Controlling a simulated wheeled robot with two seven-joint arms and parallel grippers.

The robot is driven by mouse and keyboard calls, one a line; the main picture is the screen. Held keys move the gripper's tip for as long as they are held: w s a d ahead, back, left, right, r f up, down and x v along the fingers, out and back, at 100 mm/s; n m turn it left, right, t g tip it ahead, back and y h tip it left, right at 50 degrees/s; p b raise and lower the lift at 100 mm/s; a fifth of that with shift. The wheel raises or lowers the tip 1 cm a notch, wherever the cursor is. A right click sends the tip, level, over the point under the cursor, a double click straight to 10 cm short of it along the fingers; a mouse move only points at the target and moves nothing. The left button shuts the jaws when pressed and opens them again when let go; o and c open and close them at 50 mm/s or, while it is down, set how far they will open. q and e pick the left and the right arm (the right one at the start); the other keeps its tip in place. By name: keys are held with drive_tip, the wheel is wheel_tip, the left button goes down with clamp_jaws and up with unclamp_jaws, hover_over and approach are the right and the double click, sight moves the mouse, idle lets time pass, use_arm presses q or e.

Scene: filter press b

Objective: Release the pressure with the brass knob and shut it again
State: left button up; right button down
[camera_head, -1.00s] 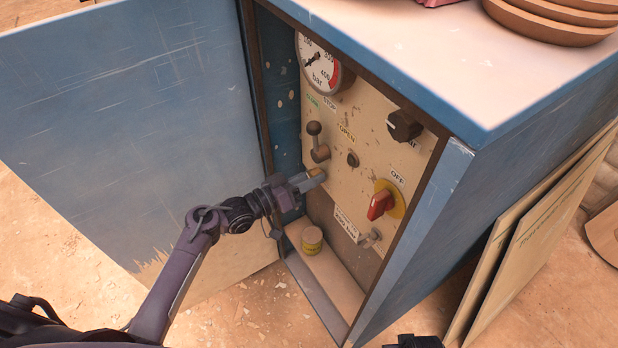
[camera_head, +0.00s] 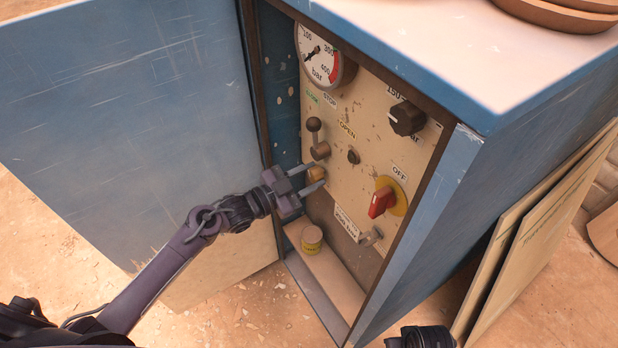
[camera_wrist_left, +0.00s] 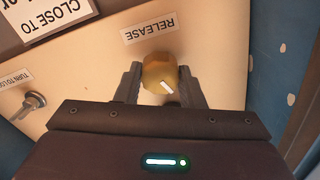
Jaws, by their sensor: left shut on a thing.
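The brass knob (camera_head: 316,174) sits low on the cream control panel, left of the red switch. It also shows in the left wrist view (camera_wrist_left: 160,75) under a label reading RELEASE, with a white pointer mark toward its lower right. My left gripper (camera_head: 316,177) has one finger on each side of the knob and is shut on it. The wrist view shows the same fingers (camera_wrist_left: 160,84) flanking the knob. A dark part at the bottom edge of the head view seems to be my right arm; its jaws do not show.
A pressure gauge (camera_head: 322,62), a lever (camera_head: 317,138), a black dial (camera_head: 406,118) and a red switch (camera_head: 382,201) are on the panel. The open blue door (camera_head: 130,120) stands left of my arm. A small yellow tin (camera_head: 312,238) sits on the ledge below.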

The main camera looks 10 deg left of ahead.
use_arm(q)
drive_tip(key=shift+m+b, duration=0.6)
drive_tip(key=shift+m, duration=1.7)
use_arm(e)
drive_tip(key=shift+a+r, duration=0.15)
drive_tip(key=shift+r, duration=0.9)
drive_tip(key=shift+a+r, duration=0.15)
drive_tip(key=shift+r, duration=0.9)
use_arm(q)
drive_tip(key=o, duration=1)
use_arm(e)
drive_tip(key=shift+r, duration=0.1)
use_arm(q)
drive_tip(key=shift+s+a+f, duration=0.1)
drive_tip(key=shift+s+a, duration=0.1)
drive_tip(key=shift+s, duration=0.05)
drive_tip(key=v, duration=0.7)
drive_tip(key=shift+p, duration=0.4)
use_arm(e)
wheel_tip(320, 180, down, 3)
drive_tip(key=shift+w+d+r, duration=0.1)
drive_tip(key=shift+d+r, duration=0.05)
